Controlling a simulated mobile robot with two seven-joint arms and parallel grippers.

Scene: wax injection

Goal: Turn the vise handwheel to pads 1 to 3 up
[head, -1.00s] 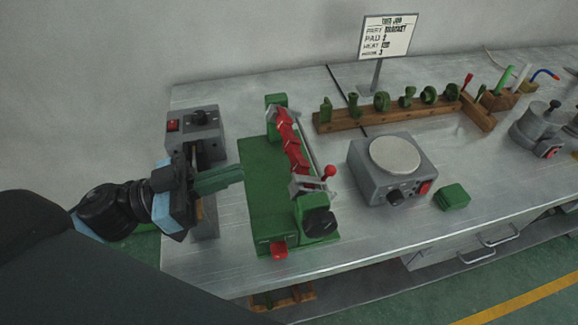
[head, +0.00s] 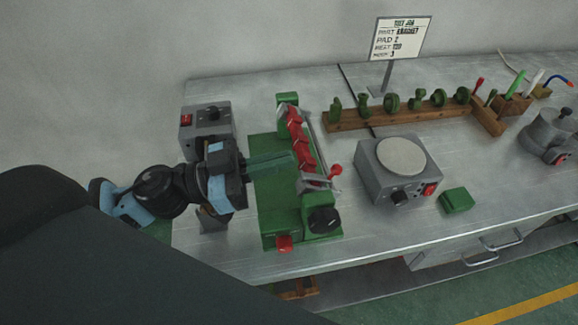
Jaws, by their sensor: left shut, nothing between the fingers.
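The vise (head: 277,207) is a green bench fixture with a row of red pads (head: 298,135) along its raised bar. A grey clamp piece with a red ball lever (head: 335,170) sits at the near end of the row. A black round knob, apparently the handwheel (head: 323,220), is on the near right block, with a red button (head: 284,243) beside it. My left gripper (head: 291,159) is shut and empty. Its dark green fingers point right over the vise bed, with their tips close to the red pads; I cannot tell whether they touch. My right gripper is out of view.
A grey box with a red switch (head: 206,128) stands left of the vise, partly behind my arm. A grey hotplate unit (head: 398,170) and a green block (head: 456,201) stand to the right. A wooden rack (head: 425,116) with green parts and a sign (head: 401,38) are behind.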

